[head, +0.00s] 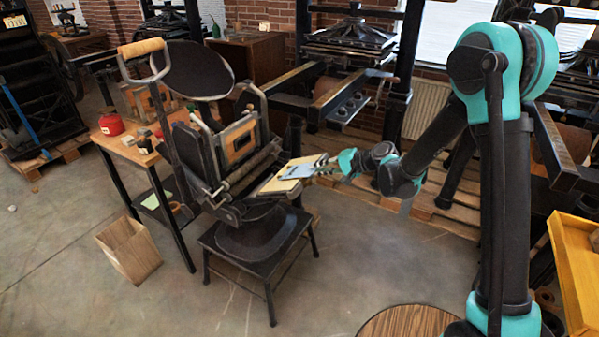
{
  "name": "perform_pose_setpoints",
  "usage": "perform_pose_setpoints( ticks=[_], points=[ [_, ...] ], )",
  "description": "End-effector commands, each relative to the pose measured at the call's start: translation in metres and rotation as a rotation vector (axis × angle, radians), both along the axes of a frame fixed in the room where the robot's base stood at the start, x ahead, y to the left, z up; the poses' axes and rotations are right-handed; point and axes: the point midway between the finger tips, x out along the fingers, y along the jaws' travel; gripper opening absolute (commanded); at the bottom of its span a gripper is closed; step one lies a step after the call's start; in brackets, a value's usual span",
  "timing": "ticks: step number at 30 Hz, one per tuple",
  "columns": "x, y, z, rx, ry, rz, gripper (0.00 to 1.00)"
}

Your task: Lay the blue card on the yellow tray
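A light blue card (300,172) is at the front of the black hand press, over a pale board (277,184). My gripper (322,165) reaches in from the right, with its fingers at the card's right edge. It is too small in view to tell whether the fingers are closed on the card, or whether the card rests on the board.
The black press (212,150) stands on a low black stand (262,252). A side table (125,140) holds a red tin (111,125). A wooden bin (128,250) stands on the floor. A round wooden top (405,322) is at the front. The middle floor is clear.

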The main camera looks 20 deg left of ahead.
Motion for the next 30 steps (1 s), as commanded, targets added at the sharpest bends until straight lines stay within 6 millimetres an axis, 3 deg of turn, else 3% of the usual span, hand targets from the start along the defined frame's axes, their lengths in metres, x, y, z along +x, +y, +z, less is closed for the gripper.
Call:
perform_pose_setpoints(
  ticks=[13, 30],
  points=[
    [0.0, -0.002, 0.001, 0.0, 0.0, 0.0, 0.0],
    [-0.002, -0.024, 0.012, -0.001, 0.0, -0.001, 0.0]
  ],
)
